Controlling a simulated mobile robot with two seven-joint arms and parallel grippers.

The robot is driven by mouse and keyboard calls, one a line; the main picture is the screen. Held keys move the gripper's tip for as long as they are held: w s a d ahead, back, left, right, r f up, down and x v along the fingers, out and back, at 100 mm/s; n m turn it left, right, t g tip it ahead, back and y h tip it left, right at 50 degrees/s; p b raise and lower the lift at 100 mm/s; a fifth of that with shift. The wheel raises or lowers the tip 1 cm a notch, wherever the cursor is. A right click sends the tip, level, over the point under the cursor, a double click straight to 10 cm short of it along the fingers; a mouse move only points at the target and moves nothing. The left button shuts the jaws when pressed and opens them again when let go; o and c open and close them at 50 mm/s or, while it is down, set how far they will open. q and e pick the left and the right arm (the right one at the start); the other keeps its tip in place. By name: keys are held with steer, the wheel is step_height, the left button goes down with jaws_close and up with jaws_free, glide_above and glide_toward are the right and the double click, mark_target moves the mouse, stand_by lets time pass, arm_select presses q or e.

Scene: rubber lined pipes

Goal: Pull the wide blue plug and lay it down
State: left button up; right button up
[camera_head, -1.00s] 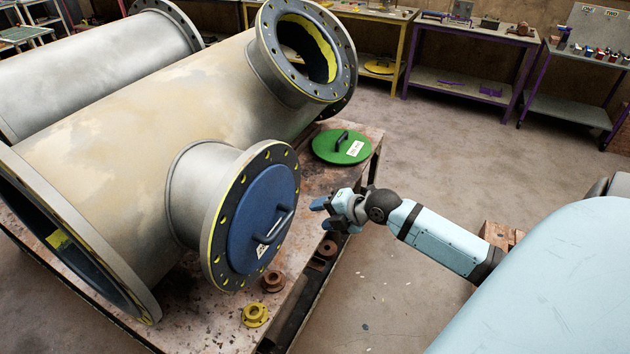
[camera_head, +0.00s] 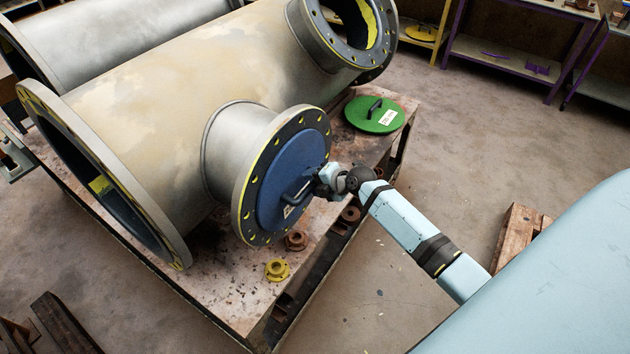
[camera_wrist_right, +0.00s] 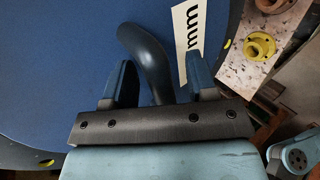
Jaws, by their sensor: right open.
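The wide blue plug (camera_head: 291,172) sits in the flanged branch opening of the big pipe, facing my right arm. Its dark curved handle (camera_wrist_right: 146,55) stands out from the disc beside a white label (camera_wrist_right: 188,35). My right gripper (camera_head: 322,182) is at the plug's face, by the handle. In the right wrist view the right gripper (camera_wrist_right: 160,82) is open, its two blue fingers on either side of the handle's lower part. Whether a finger touches the handle I cannot tell. My left gripper is not in view.
The pipe (camera_head: 150,90) lies on a worn worktable (camera_head: 215,285). A green disc with a handle (camera_head: 374,114) lies on the table behind my right gripper. A yellow flange (camera_head: 277,270) and brown flanges (camera_head: 297,240) stand near the front edge. A wooden pallet (camera_head: 518,235) is on the floor.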

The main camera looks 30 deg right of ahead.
jaws_close()
steer(key=shift+r, duration=0.15)
steer(key=s+d, duration=0.3)
steer(key=s, duration=0.5)
steer(key=shift+d, duration=0.2)
stand_by(1.4)
